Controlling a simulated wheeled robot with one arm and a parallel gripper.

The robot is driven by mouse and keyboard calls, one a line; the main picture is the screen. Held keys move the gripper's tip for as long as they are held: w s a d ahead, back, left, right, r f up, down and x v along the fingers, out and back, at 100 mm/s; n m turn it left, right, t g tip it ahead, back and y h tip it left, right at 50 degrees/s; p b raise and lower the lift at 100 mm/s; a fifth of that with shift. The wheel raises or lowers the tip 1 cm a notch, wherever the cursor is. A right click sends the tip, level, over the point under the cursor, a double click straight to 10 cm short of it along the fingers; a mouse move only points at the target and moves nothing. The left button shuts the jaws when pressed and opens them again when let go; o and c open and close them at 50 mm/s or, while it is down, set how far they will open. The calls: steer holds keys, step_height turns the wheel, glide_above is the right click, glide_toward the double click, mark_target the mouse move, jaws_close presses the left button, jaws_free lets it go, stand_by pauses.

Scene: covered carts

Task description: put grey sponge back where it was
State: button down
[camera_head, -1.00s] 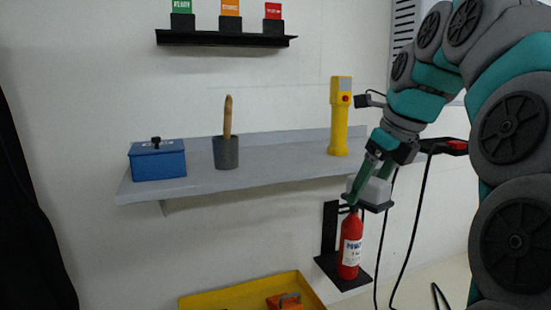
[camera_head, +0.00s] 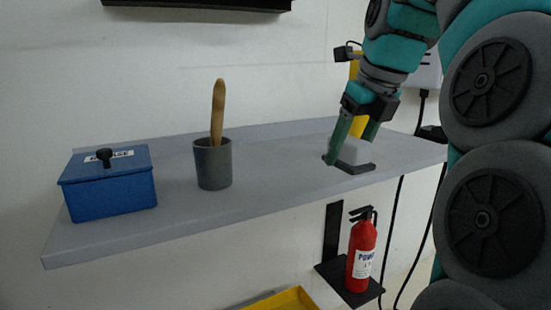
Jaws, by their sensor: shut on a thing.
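The grey sponge (camera_head: 351,153) is a pale grey block with a dark flat piece along its underside. My gripper (camera_head: 349,147), with green fingers, is shut on it from above, one finger at each side. The sponge is over the right part of the grey shelf (camera_head: 275,160), low and close to its surface. I cannot tell whether it touches the shelf. The fingers hide part of the sponge.
A grey cup with a wooden-handled tool (camera_head: 213,165) and a blue lidded box (camera_head: 108,185) stand on the shelf's left part. A yellow device (camera_head: 357,125) stands behind my gripper. Below are a red fire extinguisher (camera_head: 362,255) and a yellow bin (camera_head: 290,300).

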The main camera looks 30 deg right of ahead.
glide_above(282, 166)
steer(key=s, duration=0.1)
steer(key=shift+s+d+f, duration=0.1)
steer(key=shift+s+f, duration=0.05)
steer(key=shift+f, duration=0.55)
step_height(282, 166, down, 2)
steer(key=shift+f+b, duration=0.25)
steer(key=shift+b, duration=0.55)
steer(key=shift+f, duration=0.55)
steer(key=shift+f, duration=0.1)
steer(key=shift+c, duration=0.2)
jaws_free()
